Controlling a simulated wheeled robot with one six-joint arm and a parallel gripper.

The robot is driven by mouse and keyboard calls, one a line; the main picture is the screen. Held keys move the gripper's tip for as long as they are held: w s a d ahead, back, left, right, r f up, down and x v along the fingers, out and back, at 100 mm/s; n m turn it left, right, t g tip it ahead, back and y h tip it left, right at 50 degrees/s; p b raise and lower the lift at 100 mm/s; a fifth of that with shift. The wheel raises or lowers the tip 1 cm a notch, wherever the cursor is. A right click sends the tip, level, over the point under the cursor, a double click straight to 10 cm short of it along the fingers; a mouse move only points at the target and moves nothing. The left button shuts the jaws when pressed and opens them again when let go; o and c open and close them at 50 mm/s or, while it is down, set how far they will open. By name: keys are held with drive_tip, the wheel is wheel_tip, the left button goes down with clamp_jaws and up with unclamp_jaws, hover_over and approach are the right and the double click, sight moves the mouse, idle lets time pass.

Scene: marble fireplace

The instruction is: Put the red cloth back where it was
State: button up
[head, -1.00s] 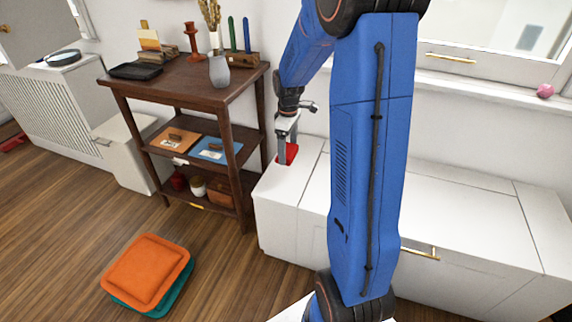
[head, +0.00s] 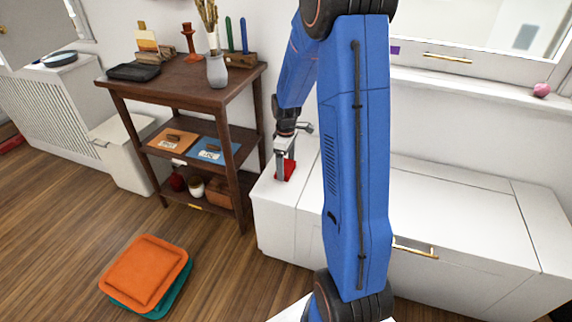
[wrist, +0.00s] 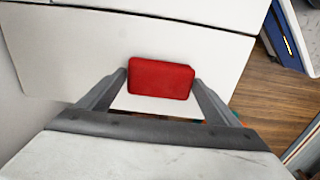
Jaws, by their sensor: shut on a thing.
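The red cloth (head: 290,171) is a small folded block at the left end of the white bench (head: 462,215). My gripper (head: 284,166) points down over it, with its fingers on the cloth's two sides. In the wrist view the cloth (wrist: 160,77) sits between the two fingertips, and my gripper (wrist: 160,82) is shut on it. White bench top shows around the cloth. Whether it touches the bench or hangs just above it, I cannot tell for sure. My arm hides part of the bench in the head view.
A dark wooden shelf unit (head: 180,85) stands close to the left of the bench, with a grey vase (head: 217,71) and candles on top. Orange and teal cushions (head: 143,273) lie on the floor. A pink ball (head: 541,90) is on the windowsill. The bench's right part is clear.

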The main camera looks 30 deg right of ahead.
sight(286, 166)
drive_tip(key=o, duration=0.9)
drive_tip(key=shift+f, duration=0.1)
wheel_tip(286, 166, up, 12)
drive_tip(key=s+a+r+m+t, duration=0.1)
drive_tip(key=s+a+r+m, duration=0.1)
drive_tip(key=s+a+r, duration=0.4)
drive_tip(key=s+a+r+m+t, duration=0.1)
drive_tip(key=s+a+r+m, duration=0.1)
drive_tip(key=s+a+r, duration=0.45)
drive_tip(key=s+a+m+t, duration=0.1)
drive_tip(key=s, duration=0.5)
drive_tip(key=s+a+m+t, duration=0.1)
drive_tip(key=s, duration=0.4)
drive_tip(key=s+a+m, duration=0.1)
drive_tip(key=s, duration=0.5)
drive_tip(key=shift+s+a+f+m+t, duration=0.15)
drive_tip(key=shift+s+m+t, duration=0.15)
drive_tip(key=shift+s+t, duration=0.1)
